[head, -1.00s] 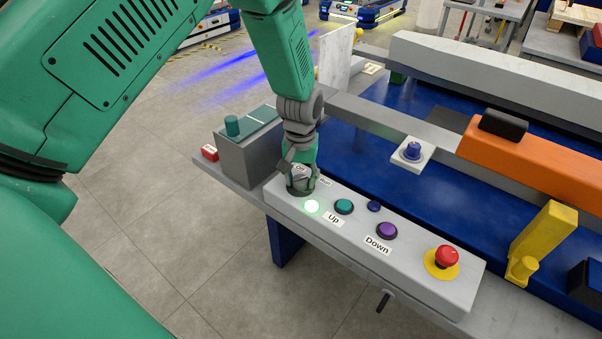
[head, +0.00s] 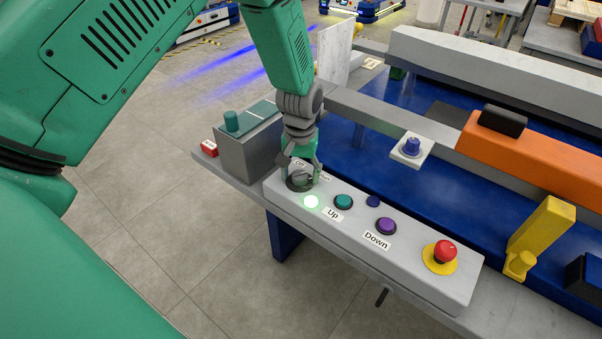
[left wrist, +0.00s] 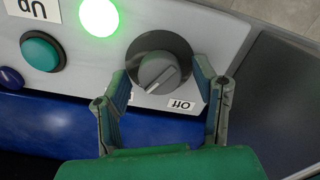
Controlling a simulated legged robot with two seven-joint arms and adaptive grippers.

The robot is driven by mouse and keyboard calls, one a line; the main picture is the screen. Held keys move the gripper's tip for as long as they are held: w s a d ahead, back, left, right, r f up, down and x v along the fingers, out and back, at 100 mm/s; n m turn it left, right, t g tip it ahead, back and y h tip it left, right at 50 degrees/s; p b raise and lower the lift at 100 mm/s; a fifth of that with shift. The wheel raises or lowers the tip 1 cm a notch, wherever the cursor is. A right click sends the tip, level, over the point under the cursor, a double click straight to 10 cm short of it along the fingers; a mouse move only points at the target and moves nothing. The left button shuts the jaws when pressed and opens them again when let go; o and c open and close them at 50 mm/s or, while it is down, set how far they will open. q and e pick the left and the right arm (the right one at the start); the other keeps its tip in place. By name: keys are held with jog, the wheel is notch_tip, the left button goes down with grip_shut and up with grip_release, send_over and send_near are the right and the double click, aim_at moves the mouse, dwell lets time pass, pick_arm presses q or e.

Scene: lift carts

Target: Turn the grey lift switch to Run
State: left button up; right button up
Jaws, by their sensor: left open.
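The grey lift switch (head: 299,180) is a round knob on a dark round base at the left end of the light control box (head: 410,264). It also shows in the left wrist view (left wrist: 158,73), where its pale pointer line slants toward the Run label. That label is mostly hidden by a finger; the Off label (left wrist: 181,104) is clear. My left gripper (head: 299,170) is open just above the switch. In the left wrist view its fingers stand on either side of the knob, apart from it. My right gripper is not in view.
Next to the switch is a lit green lamp (head: 311,202). Along the box follow the green Up button (head: 343,202), the purple Down button (head: 385,225) and a red emergency stop (head: 445,251).

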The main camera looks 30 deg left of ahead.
aim_at(300, 172)
pick_arm(q)
notch_tip(300, 172, up, 12)
jog(key=shift+f, duration=0.2)
dwell(0.6)
